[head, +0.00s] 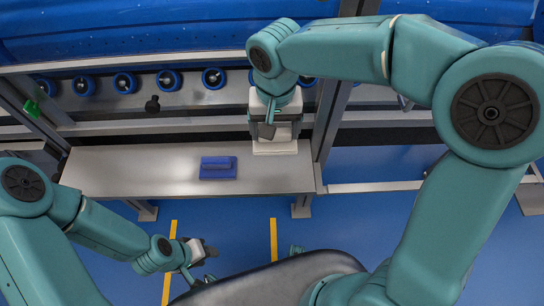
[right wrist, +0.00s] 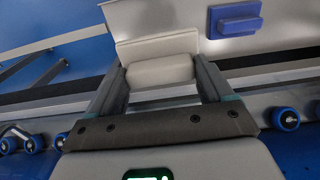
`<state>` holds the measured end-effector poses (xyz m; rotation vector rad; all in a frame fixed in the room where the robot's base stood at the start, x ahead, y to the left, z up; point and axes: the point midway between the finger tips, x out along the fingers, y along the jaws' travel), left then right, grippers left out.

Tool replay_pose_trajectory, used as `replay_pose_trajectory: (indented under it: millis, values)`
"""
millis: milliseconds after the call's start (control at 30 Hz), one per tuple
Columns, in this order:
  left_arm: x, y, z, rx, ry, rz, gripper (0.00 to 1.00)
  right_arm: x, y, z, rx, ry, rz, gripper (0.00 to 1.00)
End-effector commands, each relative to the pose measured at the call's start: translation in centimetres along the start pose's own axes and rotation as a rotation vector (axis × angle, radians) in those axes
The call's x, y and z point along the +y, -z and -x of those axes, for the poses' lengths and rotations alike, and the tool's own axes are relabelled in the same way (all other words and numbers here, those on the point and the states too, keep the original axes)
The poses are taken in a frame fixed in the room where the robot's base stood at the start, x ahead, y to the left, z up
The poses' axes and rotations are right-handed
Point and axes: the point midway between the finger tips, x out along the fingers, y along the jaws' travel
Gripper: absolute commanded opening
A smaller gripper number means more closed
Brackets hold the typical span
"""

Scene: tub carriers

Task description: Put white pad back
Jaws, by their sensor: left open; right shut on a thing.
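The white pad (head: 275,148) is a flat plate with a block-shaped white handle. It is at the right end of the grey shelf (head: 130,170); I cannot tell whether it touches the shelf or is just above it. My right gripper (head: 270,125) is above the pad and shut on its handle. In the right wrist view, the handle (right wrist: 160,72) sits between the two fingers, with the plate (right wrist: 158,45) beyond it. My left gripper (head: 208,252) is open and empty, low in front of the shelf over the floor.
A blue pad (head: 218,167) with a handle lies on the shelf, left of the white pad; it also shows in the right wrist view (right wrist: 235,18). The shelf's left part is clear. Behind are a rail with blue rollers (head: 124,82), a blue tub (head: 150,30) and a metal post (head: 328,115).

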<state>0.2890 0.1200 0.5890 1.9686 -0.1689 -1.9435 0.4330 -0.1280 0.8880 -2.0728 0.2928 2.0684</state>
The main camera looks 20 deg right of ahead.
Motion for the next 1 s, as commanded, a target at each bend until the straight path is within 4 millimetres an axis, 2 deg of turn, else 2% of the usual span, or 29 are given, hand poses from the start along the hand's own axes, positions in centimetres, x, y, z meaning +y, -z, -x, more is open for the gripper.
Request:
replay_pose_trajectory:
  millis: [33, 100, 200, 300, 433, 600, 700, 967, 1000]
  values:
    - [-0.2, 0.0, -0.5, 0.000, 0.000, 0.000, 0.43, 0.1, -0.1, -1.9, -0.005, -0.003, 0.000, 0.47]
    - [-0.3, 0.0, -0.8, 0.000, 0.000, 0.000, 0.43, 0.1, -0.1, -3.9, -0.005, -0.003, -0.002, 0.47]
    - [-0.4, 0.0, -1.0, 0.000, 0.000, 0.000, 0.43, 0.1, -0.1, -6.2, -0.004, -0.002, -0.001, 0.47]
    - [-0.4, 0.0, -1.2, 0.001, 0.000, 0.000, 0.43, 0.1, 0.0, -7.7, -0.002, -0.002, -0.001, 0.47]
    - [-0.5, 0.1, -1.3, 0.001, 0.000, 0.000, 0.43, -0.1, 0.1, -8.7, -0.001, -0.001, -0.001, 0.47]
    - [-0.6, 0.1, -1.7, 0.001, 0.000, 0.000, 0.43, -0.2, 0.2, -11.5, -0.002, -0.002, -0.001, 0.47]
    - [-0.7, 0.1, -1.8, 0.001, 0.000, 0.000, 0.43, -0.3, 0.3, -12.5, -0.001, -0.001, 0.000, 0.47]
    - [-0.7, 0.1, -1.8, 0.001, 0.000, 0.000, 0.43, -0.3, 0.3, -12.6, 0.001, 0.000, 0.000, 0.47]
    - [-0.7, 0.1, -1.8, 0.001, 0.000, 0.000, 0.43, -0.3, 0.3, -12.7, 0.001, 0.000, 0.000, 0.83]
